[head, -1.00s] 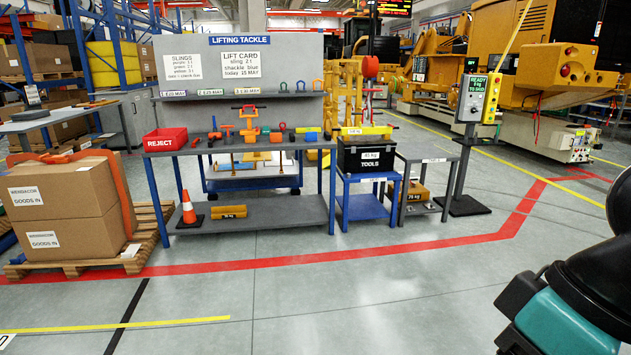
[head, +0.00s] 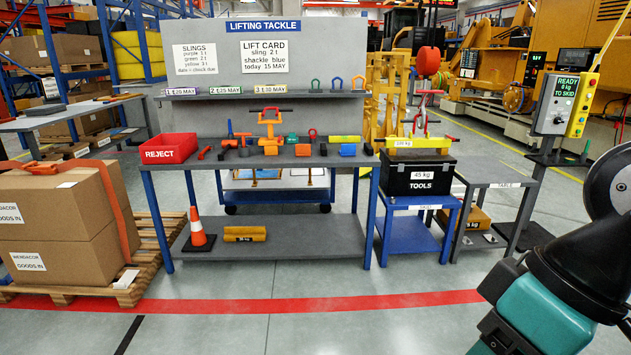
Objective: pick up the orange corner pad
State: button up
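A small orange block (head: 303,150), which looks like the orange corner pad, sits on the grey top of the lifting tackle bench (head: 180,166), right of the middle. It is small in the head view, so its exact shape is hard to tell. A similar blue block (head: 347,150) sits to its right, below a yellow bar (head: 345,139). An orange and yellow clamp-like tool (head: 269,128) stands to its left. My teal and black arm shows at the lower right, well short of the bench. My gripper is not in view.
A red REJECT bin (head: 168,149) is at the bench's left end. A black TOOLS case (head: 418,175) stands on a blue stand to the right. A traffic cone (head: 198,230) is on the lower shelf. Cartons (head: 60,220) on a pallet stand left. Floor before the bench is clear.

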aim_at(301, 150)
jog(key=u, duration=0.25)
jog(key=i, duration=2.05)
jog(key=u, duration=0.35)
jog(key=i, duration=2.2)
jog(key=u, duration=0.05)
